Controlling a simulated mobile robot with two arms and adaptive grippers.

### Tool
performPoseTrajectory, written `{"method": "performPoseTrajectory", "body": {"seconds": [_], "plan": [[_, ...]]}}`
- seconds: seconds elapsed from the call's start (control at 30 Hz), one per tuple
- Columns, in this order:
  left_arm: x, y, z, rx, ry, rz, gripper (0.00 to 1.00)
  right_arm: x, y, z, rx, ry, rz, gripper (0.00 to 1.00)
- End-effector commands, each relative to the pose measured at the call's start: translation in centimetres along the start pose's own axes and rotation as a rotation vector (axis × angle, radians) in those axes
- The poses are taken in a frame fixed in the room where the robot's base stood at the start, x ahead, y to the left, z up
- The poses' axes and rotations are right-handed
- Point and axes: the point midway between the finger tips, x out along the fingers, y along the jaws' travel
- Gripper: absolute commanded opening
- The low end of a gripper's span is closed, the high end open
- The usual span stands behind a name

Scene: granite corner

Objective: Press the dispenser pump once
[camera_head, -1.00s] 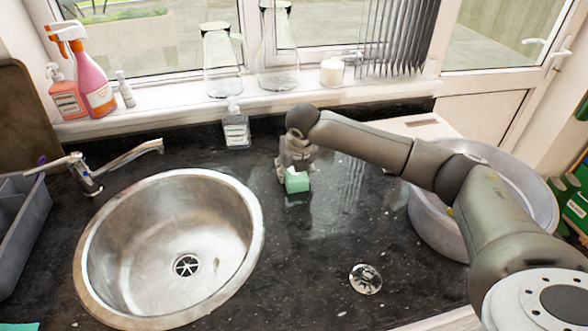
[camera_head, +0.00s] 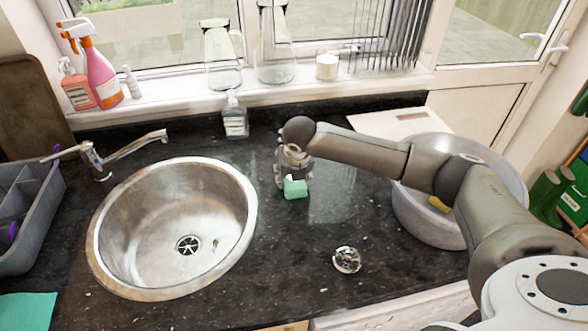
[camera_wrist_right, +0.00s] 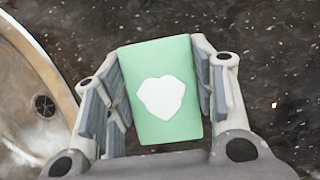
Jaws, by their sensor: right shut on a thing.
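The dispenser (camera_head: 235,118) is a clear bottle with a white pump top and a label. It stands upright on the dark counter at the foot of the window sill, behind the sink. My right gripper (camera_head: 294,180) is to the right of and nearer than the dispenser, apart from it. It is shut on a green block (camera_head: 295,188). In the right wrist view the green block (camera_wrist_right: 162,90) sits between both fingers and has a pale, roughly heart-shaped patch on its face. My left gripper is not in view.
A round steel sink (camera_head: 175,292) with a tap (camera_head: 100,165) is at the left. A large round basin (camera_head: 440,230) is under my right arm. A sink strainer (camera_head: 346,260) lies on the counter. Bottles and glass jugs line the sill.

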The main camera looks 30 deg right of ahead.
Motion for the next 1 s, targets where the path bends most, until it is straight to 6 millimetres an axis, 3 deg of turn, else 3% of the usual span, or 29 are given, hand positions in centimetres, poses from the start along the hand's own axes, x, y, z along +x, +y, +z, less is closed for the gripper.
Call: {"method": "performPoseTrajectory", "body": {"seconds": [0.2, 0.23, 0.4, 0.77, 1.0], "plan": [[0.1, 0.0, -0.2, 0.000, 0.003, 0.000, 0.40, 0.1, 0.1, 0.0, -0.001, 0.000, 0.001, 0.28], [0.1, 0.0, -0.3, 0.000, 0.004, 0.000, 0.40, 0.1, 0.1, 0.0, -0.001, 0.000, 0.001, 0.54], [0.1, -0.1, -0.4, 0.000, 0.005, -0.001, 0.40, 0.0, 0.1, 0.0, 0.000, -0.001, 0.001, 0.75], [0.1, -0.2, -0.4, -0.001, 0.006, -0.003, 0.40, -0.2, 0.1, 0.1, 0.000, -0.002, 0.002, 0.76], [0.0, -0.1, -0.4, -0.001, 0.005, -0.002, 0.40, -3.3, 0.1, 0.2, -0.001, -0.006, 0.004, 0.76]]}}
